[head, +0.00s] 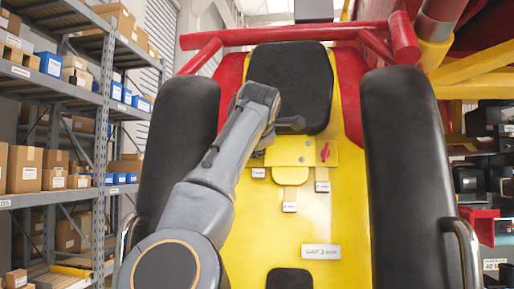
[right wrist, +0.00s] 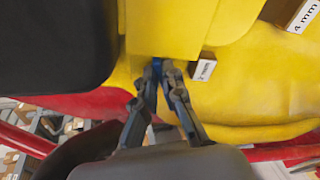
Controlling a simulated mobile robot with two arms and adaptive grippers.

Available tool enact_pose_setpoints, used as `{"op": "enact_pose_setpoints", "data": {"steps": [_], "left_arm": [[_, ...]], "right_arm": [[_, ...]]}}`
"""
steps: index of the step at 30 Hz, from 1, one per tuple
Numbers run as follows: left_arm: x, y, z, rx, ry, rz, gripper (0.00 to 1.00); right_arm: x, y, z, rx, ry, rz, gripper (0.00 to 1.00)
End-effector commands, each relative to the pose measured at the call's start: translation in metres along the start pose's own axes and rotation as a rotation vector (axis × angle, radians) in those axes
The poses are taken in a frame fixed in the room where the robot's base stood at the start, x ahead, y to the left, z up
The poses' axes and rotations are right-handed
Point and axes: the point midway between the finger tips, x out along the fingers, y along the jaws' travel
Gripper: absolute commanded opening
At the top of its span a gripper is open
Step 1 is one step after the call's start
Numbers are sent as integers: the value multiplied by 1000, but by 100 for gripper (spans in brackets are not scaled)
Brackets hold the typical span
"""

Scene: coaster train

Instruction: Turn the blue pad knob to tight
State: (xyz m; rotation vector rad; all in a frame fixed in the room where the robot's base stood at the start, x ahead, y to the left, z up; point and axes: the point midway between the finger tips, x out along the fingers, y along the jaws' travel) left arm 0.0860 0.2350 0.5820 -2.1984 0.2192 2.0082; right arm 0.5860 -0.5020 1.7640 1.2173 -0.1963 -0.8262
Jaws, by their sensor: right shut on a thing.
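The blue pad knob (right wrist: 156,66) shows as a small blue patch between my right gripper's fingertips, at the edge of the yellow plate (right wrist: 170,25). My right gripper (right wrist: 157,72) is shut on it in the right wrist view; the fingers hide most of the knob, so its turn cannot be read. A "2 mm" tag (right wrist: 203,68) is just right of the fingers. In the head view my right arm reaches up to the left side of the yellow plate (head: 300,150), and the knob is hidden behind it. My left gripper is not in view.
A red knob (head: 324,152) is on the plate's right side. A "GAP 2 mm" sign (head: 321,251) is lower on the yellow seat back. Black padded bolsters (head: 178,150) (head: 405,150) flank it. Shelves with boxes (head: 75,150) stand left.

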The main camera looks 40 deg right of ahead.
Motion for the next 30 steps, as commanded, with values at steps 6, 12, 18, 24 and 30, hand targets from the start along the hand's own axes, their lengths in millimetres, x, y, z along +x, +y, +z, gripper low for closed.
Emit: {"op": "enact_pose_setpoints", "data": {"steps": [6, 12, 18, 24, 30], "left_arm": [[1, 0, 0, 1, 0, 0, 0], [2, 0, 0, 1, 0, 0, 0], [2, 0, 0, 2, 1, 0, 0], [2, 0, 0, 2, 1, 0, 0], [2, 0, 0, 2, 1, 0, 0]], "right_arm": [[0, -3, 0, 183, -1, 28, 0], [0, -5, 0, 314, -2, 48, 0], [0, -6, -1, 396, -1, 60, 0], [0, -7, -1, 435, -2, 65, 0], [1, -7, -1, 446, -1, 66, 0]]}}
